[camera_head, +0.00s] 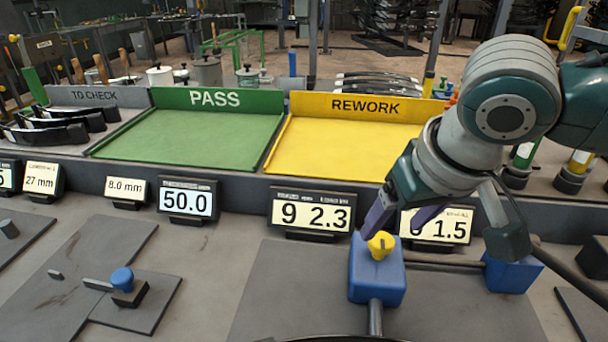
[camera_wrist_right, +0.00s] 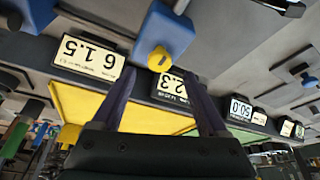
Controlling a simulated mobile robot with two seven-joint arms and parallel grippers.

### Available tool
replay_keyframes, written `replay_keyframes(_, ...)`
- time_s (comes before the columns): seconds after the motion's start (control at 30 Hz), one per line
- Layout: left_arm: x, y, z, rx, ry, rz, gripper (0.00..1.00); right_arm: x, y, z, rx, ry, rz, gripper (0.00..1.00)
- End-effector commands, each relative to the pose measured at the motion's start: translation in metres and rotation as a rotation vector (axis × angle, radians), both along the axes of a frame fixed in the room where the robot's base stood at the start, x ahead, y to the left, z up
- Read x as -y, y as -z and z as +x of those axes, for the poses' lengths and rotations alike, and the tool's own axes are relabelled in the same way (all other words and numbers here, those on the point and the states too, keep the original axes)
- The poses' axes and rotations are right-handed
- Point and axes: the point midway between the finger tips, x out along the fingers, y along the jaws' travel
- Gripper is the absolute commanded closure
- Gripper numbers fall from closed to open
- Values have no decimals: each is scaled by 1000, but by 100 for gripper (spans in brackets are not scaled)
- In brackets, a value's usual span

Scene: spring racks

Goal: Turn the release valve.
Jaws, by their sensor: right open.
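The release valve is a yellow knob (camera_head: 381,245) on top of a blue block (camera_head: 376,283), right of centre in the head view. My right gripper (camera_head: 391,228) is open just above and behind the knob, with its dark purple fingers apart. In the right wrist view, the knob (camera_wrist_right: 160,59) on the blue block (camera_wrist_right: 163,32) shows ahead of the open fingertips (camera_wrist_right: 161,80), roughly midway between them. I see no contact and nothing held. My left gripper is not in view.
Behind stand a green PASS tray (camera_head: 185,140) and a yellow REWORK tray (camera_head: 340,150). A row of displays, including one reading 9 2.3 (camera_head: 311,212), lines the bench. A second blue block (camera_head: 512,272) is at right. A blue-knobbed fixture (camera_head: 122,280) sits at left.

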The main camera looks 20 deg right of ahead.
Motion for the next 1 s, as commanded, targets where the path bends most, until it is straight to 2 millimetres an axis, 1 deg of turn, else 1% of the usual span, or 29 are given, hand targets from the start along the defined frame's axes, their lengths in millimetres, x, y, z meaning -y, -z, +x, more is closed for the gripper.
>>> replay_keyframes(0.03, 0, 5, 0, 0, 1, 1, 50, 0, 12, 4, -2, 1, 1, 23)
replay_keyframes(0.1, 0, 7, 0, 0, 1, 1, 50, 1, 23, 8, -1, 1, 0, 23)
replay_keyframes(0.2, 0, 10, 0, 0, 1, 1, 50, 2, 34, 14, 0, 0, 0, 23)
replay_keyframes(0.3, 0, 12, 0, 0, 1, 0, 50, 2, 42, 16, 0, -1, 0, 23)
replay_keyframes(0.43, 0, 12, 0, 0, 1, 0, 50, 2, 45, 18, 0, -2, -1, 23)
replay_keyframes(0.67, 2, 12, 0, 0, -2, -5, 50, 2, 45, 18, 1, -2, -1, 25)
replay_keyframes(1.0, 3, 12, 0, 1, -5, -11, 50, 3, 45, 18, 0, -2, -1, 63)
